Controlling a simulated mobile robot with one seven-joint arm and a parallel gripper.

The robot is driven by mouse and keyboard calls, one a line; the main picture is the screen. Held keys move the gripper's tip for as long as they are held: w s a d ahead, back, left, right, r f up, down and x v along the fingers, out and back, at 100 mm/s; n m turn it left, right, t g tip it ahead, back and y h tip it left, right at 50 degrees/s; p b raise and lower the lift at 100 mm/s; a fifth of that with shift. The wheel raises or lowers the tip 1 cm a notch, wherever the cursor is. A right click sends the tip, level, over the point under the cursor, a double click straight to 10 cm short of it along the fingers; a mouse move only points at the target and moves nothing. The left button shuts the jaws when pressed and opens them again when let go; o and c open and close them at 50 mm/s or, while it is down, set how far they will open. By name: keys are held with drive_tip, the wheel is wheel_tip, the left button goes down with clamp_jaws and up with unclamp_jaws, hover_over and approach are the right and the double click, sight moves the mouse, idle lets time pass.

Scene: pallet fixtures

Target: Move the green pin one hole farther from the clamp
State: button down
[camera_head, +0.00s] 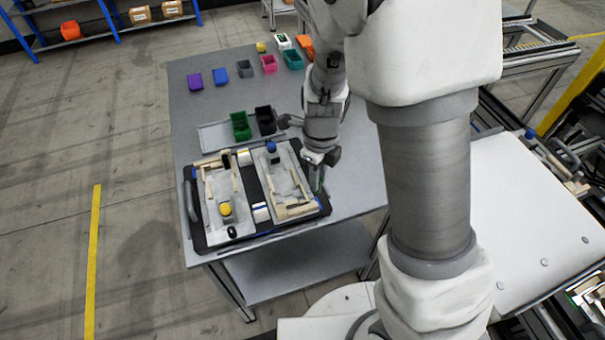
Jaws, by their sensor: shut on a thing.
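My gripper (319,182) points down at the right edge of the black pallet (213,238) on the grey table. A thin green piece, which looks like the green pin (321,177), shows upright between its fingers. The fingers are shut on it. I cannot tell whether the pin's lower end is in a hole or above the pallet. The pallet carries two light plates with pale wooden strips. A blue knob (271,147) stands on the right plate and a yellow knob (226,209) on the left one. The clamp and the holes are too small to tell apart.
A grey tray (213,137) with a green bin (240,126) and a black bin (265,120) lies behind the pallet. Several small coloured bins stand farther back. A black handle (190,200) is at the pallet's left. The table's middle right is clear.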

drive_tip(key=s+d+r, duration=0.3)
drive_tip(key=w+a+f+n+p, duration=0.2)
drive_tip(key=w+a+n+p, duration=0.4)
drive_tip(key=n, duration=0.5)
drive_tip(key=f+b, duration=0.6)
drive_tip(key=f, duration=0.1)
drive_tip(key=shift+s+a, duration=0.2)
drive_tip(key=shift+a, duration=0.15)
drive_tip(key=shift+f+b, duration=0.1)
drive_tip(key=shift+b, duration=0.2)
drive_tip(key=shift+f+b, duration=0.55)
drive_tip(key=shift+f, duration=0.2)
drive_tip(key=shift+f, duration=0.1)
drive_tip(key=c, duration=0.7)
unclamp_jaws()
